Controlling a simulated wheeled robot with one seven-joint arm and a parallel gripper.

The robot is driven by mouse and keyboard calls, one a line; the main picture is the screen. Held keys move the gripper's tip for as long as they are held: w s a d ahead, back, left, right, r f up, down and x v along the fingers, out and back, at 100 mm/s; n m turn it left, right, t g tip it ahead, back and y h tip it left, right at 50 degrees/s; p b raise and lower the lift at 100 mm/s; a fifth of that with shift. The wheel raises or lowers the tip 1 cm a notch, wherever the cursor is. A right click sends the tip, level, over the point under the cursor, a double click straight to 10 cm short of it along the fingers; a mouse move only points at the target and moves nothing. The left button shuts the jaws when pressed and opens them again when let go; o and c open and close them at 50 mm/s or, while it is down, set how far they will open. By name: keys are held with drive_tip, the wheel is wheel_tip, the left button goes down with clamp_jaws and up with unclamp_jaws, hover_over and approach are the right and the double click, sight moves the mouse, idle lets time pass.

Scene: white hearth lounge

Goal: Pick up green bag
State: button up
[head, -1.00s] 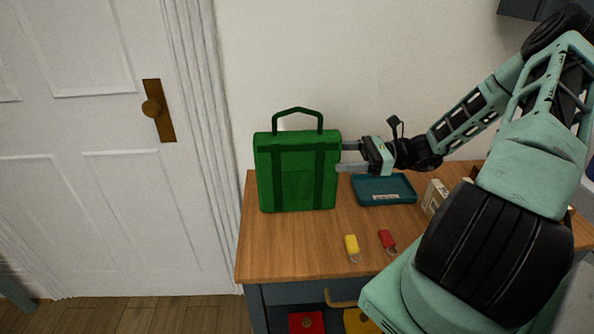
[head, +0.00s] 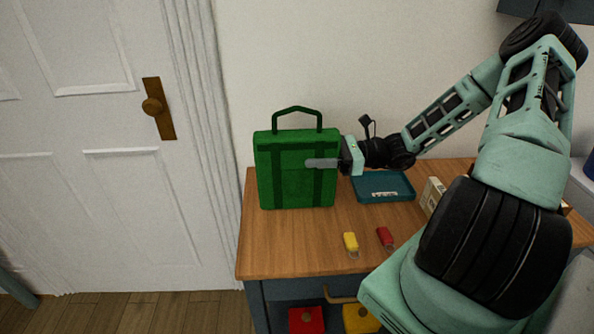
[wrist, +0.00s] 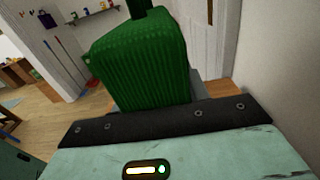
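The green bag (head: 284,185) stands upright on the wooden table, its handle (head: 297,110) arched above it. My gripper (head: 322,163) is level with the upper part of the bag's right side. One finger lies across the front of the bag; the other is hidden behind it, so the fingers straddle the bag's right edge. They look open, though contact is not clear. In the wrist view the bag (wrist: 140,65) fills the space just ahead of my gripper, with part of a grey finger (wrist: 208,90) showing at its right.
On the wooden table (head: 285,250) are a teal tray (head: 372,196), a yellow tag (head: 350,242), a red tag (head: 385,236) and a pale box (head: 432,194). A white wall stands behind. A white door (head: 85,190) is at the left.

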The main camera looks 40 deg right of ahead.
sight(318, 116)
drive_tip(key=shift+c, duration=1.4)
wheel_tip(318, 116, up, 10)
